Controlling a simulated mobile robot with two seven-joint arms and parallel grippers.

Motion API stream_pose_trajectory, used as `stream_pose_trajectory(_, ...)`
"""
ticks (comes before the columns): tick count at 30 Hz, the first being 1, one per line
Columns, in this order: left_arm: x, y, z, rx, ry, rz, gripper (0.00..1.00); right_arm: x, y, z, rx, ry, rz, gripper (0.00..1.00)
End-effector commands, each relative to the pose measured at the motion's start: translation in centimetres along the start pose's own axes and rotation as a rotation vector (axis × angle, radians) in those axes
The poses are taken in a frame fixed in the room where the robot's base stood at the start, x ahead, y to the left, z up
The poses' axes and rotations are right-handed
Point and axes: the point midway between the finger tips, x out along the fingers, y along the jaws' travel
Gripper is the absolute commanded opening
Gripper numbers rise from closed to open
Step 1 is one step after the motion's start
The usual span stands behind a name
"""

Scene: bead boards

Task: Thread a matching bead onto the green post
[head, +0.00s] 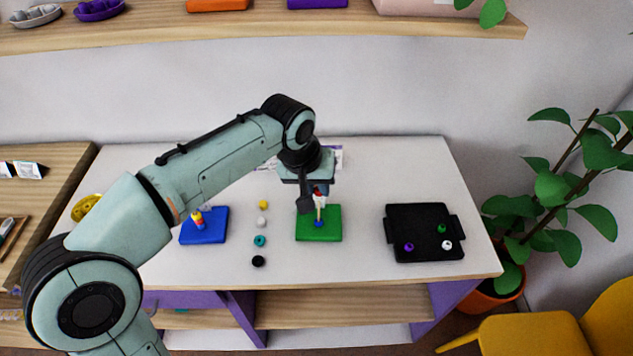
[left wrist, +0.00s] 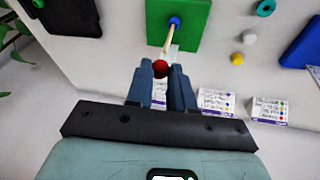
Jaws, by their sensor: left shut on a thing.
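The green board (head: 334,232) lies on the white table, with a thin pale wooden post (head: 320,212) standing on it. A blue bead (head: 318,224) sits at the foot of the post; it also shows in the left wrist view (left wrist: 175,22). My left gripper (head: 312,199) is over the board at the post's top. It is shut on a red bead (left wrist: 160,68), held between the fingertips. The bead is in line with the post's upper end; I cannot tell whether the post has entered it. My right gripper is not in view.
A blue board (head: 216,232) with several stacked beads stands left. Loose yellow (head: 263,204), white (head: 262,222), teal (head: 260,241) and black (head: 258,261) beads lie between the boards. A black tray (head: 425,220) at right holds purple, green and white beads. Printed cards (left wrist: 220,103) lie behind.

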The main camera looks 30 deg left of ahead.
Motion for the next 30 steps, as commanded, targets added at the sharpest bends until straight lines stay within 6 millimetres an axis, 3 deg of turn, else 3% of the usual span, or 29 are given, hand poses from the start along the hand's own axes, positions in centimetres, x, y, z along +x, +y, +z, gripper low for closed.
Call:
stream_pose_trajectory(6, 1.16, -0.20, 0.32, 0.000, 0.000, 0.000, 0.00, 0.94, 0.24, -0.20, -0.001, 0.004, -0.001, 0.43)
stream_pose_trajectory(30, 1.07, -0.19, 0.38, 0.000, 0.000, 0.000, 0.00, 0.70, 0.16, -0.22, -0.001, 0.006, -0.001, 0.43)
